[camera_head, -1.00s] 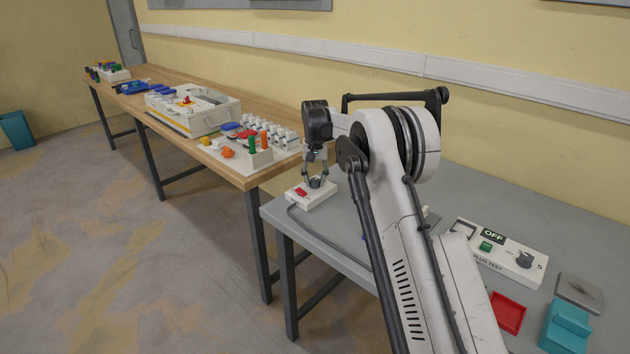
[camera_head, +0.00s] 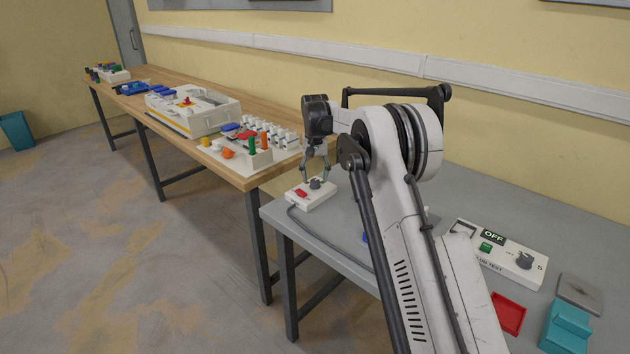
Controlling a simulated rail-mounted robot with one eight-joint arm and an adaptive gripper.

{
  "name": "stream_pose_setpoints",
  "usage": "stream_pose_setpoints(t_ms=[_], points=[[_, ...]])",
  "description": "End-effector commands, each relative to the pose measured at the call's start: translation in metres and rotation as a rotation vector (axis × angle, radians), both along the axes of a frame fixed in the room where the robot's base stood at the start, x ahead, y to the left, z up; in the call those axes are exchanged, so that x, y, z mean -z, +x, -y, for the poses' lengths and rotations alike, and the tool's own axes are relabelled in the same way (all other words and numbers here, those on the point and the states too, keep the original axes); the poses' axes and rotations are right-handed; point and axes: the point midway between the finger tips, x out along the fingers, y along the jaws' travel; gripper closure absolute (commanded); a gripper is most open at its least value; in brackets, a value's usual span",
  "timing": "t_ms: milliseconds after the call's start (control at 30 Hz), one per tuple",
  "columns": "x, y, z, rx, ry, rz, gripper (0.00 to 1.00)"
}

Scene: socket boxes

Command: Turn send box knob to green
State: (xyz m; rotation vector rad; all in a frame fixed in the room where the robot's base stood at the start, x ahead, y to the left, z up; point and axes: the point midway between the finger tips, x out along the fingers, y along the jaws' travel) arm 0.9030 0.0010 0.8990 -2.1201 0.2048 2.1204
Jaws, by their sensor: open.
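A small white box (camera_head: 318,200) with a dark knob (camera_head: 316,184) and a red patch (camera_head: 300,193) stands at the left end of the grey table; it appears to be the send box. The knob's pointing direction is too small to read, and I see no green on this box. My gripper (camera_head: 316,178) points down over the knob with its fingers open. Its fingertips are at about the knob's top, one on each side in the picture; I cannot tell whether they touch it.
A plug test box (camera_head: 508,262) reading OFF, a red tray (camera_head: 508,314) and a teal block (camera_head: 565,328) are on the grey table (camera_head: 345,240) at right. My arm hides its middle. A wooden table (camera_head: 228,171) with several devices stands behind at left.

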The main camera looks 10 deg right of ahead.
Motion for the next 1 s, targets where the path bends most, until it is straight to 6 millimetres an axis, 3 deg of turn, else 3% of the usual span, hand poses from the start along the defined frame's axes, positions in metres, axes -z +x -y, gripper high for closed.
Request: stream_pose_setpoints(t_ms=[300, 500, 1000], points=[[-0.064, 0.000, 0.000, 0.000, 0.000, 0.000, 0.56], [-0.090, 0.000, 0.000, 0.000, 0.000, 0.000, 0.56], [-0.101, 0.000, 0.000, 0.000, 0.000, 0.000, 0.56]])
